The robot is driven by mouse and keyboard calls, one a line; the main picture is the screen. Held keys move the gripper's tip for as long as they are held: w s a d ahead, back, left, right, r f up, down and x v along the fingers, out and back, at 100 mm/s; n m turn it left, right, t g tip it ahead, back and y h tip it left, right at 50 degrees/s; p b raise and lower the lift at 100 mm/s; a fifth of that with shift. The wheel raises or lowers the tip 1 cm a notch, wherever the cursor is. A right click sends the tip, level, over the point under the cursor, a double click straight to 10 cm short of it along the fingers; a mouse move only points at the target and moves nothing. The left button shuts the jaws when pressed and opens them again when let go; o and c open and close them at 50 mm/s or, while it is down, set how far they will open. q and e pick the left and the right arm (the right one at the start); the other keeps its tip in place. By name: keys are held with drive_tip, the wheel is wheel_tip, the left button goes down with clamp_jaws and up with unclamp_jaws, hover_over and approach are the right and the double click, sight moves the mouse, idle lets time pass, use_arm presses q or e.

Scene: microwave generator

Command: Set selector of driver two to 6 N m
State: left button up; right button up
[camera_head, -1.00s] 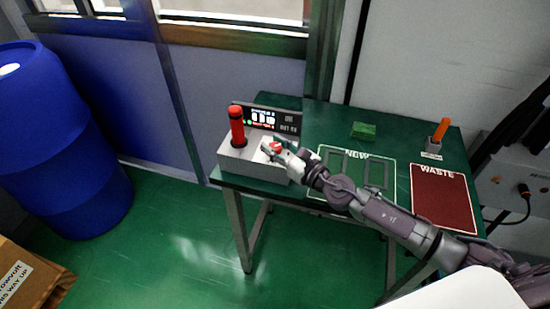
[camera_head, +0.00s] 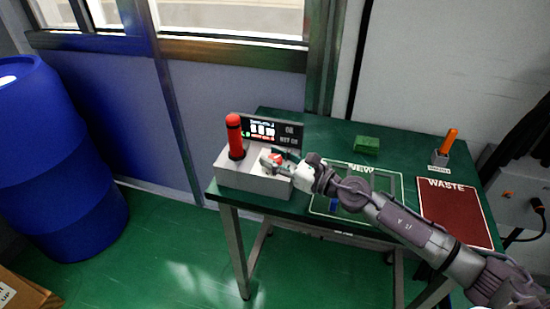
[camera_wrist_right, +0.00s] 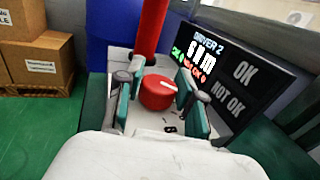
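The driver two station is a grey-white box (camera_head: 250,183) at the left end of the table. Its red selector knob (camera_wrist_right: 158,92) has a white pointer mark. The display (camera_wrist_right: 205,62) behind it reads "DRIVER 2" and appears to read 6 N m in the right wrist view. A red driver (camera_head: 235,136) stands upright in the box beside the knob. My right gripper (camera_wrist_right: 158,103) is open, with one teal-padded finger on each side of the knob. A gap shows at the left finger; contact at the right finger is unclear. My left gripper is in neither view.
The green table (camera_head: 310,130) holds a NEW area (camera_head: 397,192), a red WASTE mat (camera_head: 455,212), a small green block (camera_head: 366,144) and an orange-handled driver (camera_head: 450,140) in a holder. A blue barrel (camera_head: 60,160) stands at left. Cardboard boxes (camera_wrist_right: 38,62) lie beyond.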

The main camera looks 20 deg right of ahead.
drive_tip(key=o, duration=0.4)
drive_tip(key=shift+c, duration=0.2)
drive_tip(key=v, duration=1.2)
